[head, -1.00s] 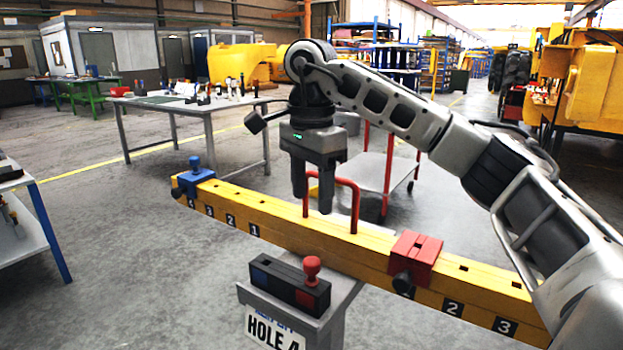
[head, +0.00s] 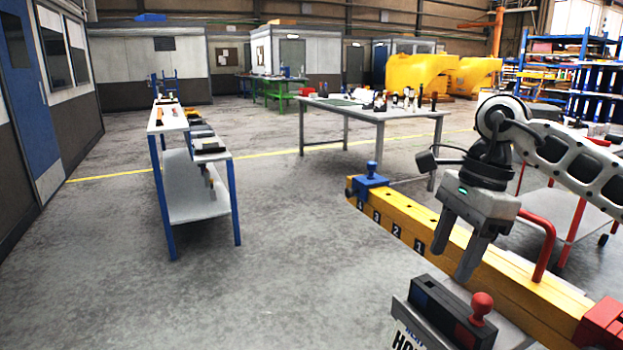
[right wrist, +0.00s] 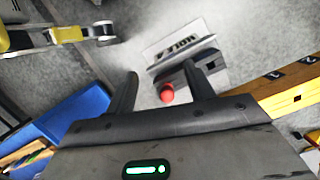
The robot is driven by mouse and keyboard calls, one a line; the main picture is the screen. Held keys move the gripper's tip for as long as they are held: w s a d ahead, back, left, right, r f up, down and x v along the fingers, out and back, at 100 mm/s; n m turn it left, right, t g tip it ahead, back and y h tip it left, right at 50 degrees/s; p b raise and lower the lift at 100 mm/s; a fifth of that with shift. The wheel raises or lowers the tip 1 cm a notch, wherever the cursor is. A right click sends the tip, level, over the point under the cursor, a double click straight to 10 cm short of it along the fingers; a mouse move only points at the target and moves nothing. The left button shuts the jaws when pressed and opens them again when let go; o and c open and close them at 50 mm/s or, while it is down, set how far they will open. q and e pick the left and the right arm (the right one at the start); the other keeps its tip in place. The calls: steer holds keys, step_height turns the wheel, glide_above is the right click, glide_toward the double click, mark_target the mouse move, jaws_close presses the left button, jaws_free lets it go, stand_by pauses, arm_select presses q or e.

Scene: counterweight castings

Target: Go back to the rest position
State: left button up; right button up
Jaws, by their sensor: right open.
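My right gripper (head: 466,247) is open and empty in the head view, in front of the yellow numbered beam (head: 400,220) and above the dark box. In the right wrist view its two fingers (right wrist: 162,90) stand apart with nothing between them but the view of the floor and a red knob (right wrist: 167,93) beyond. A blue clamp block (head: 369,181) with a knob sits on the beam's far left end. A red block (head: 603,325) sits on the beam at the lower right edge. My left gripper is not in view.
The dark box (head: 440,312) with a red knob stands on a grey stand beside the beam. A red handle (head: 545,245) rises behind the gripper. A blue-legged bench (head: 195,190) stands at left, and a grey table (head: 345,110) behind. The floor between is clear.

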steer(key=s+a+f+g+y, duration=0.1)
steer(key=s+a+f+y, duration=0.15)
steer(key=a, duration=0.35)
steer(key=s+a+f+g+y, duration=0.1)
steer(key=a+f+y, duration=0.2)
steer(key=a, duration=0.4)
steer(key=s+a+r+m+t+y, duration=0.2)
steer(key=s+a+m+y, duration=0.3)
steer(key=a+m+y, duration=0.75)
steer(key=w+d+f+m+t+h, duration=0.1)
steer(key=d+f+m+t+h, duration=0.4)
steer(key=m+t, duration=0.65)
steer(key=w+d+f+m+t+h, duration=0.2)
steer(key=d+f+m+t+h, duration=0.4)
steer(key=m, duration=1)
steer(key=s+d+f+m+g+h, duration=0.2)
steer(key=s+f+m+g+h, duration=0.1)
steer(key=s+f+m, duration=0.3)
steer(key=s+d+f+m+g+h, duration=0.3)
steer(key=s+f+m, duration=0.4)
steer(key=f, duration=0.3)
steer(key=shift+d+p, duration=0.3)
steer(key=shift+p, duration=0.15)
